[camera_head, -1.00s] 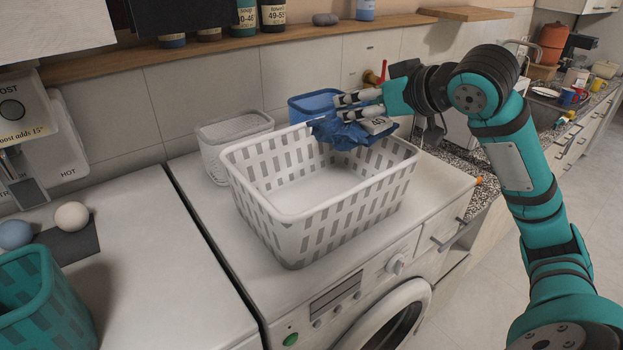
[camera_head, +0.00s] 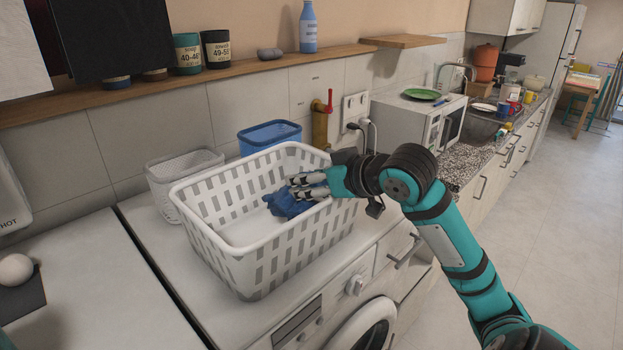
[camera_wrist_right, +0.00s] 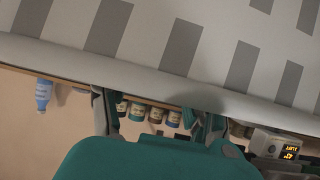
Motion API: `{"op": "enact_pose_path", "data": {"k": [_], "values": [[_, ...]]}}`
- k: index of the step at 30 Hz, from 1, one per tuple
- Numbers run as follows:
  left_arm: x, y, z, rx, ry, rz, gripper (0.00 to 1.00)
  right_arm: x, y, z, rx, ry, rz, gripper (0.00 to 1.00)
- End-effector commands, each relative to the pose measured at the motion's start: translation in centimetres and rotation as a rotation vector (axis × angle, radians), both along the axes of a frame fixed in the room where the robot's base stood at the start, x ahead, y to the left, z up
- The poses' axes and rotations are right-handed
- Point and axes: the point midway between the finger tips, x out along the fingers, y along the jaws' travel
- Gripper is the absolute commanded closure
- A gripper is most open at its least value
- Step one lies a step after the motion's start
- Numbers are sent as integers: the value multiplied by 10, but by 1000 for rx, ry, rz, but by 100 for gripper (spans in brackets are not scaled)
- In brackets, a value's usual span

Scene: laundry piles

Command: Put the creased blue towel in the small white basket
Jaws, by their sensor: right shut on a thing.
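The creased blue towel (camera_head: 285,205) is a crumpled dark blue cloth within the opening of the large white laundry basket (camera_head: 222,256). My right gripper (camera_head: 292,187) is shut on it, reaching in over the basket's right side. Whether the towel touches the basket floor I cannot tell. The small white basket (camera_head: 160,201) stands behind and left of the large one, apart from the towel; its inside is mostly hidden. In the right wrist view the large basket's slatted wall (camera_wrist_right: 150,30) fills the top, and the towel does not show. My left gripper is out of view.
A blue basket (camera_head: 268,136) stands behind the large one, by the wall. The large basket sits on the washing machine (camera_head: 290,318). A shelf (camera_head: 150,103) with jars and a blue bottle (camera_head: 308,28) runs above. A microwave (camera_head: 447,128) stands right.

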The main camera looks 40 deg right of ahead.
Motion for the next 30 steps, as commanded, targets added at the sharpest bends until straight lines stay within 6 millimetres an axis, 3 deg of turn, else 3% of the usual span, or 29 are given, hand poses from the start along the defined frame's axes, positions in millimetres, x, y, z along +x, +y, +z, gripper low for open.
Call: {"op": "enact_pose_path", "data": {"k": [14, 15, 19, 30], "values": [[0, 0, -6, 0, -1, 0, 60, 0, 0, -13, 0, 4, 0, 81], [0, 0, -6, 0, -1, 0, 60, 0, 0, -14, 0, 7, 1, 39], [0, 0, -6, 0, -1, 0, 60, 0, 1, -15, 0, 9, 2, 22], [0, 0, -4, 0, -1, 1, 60, 0, 0, -11, 0, 6, 1, 20]]}}
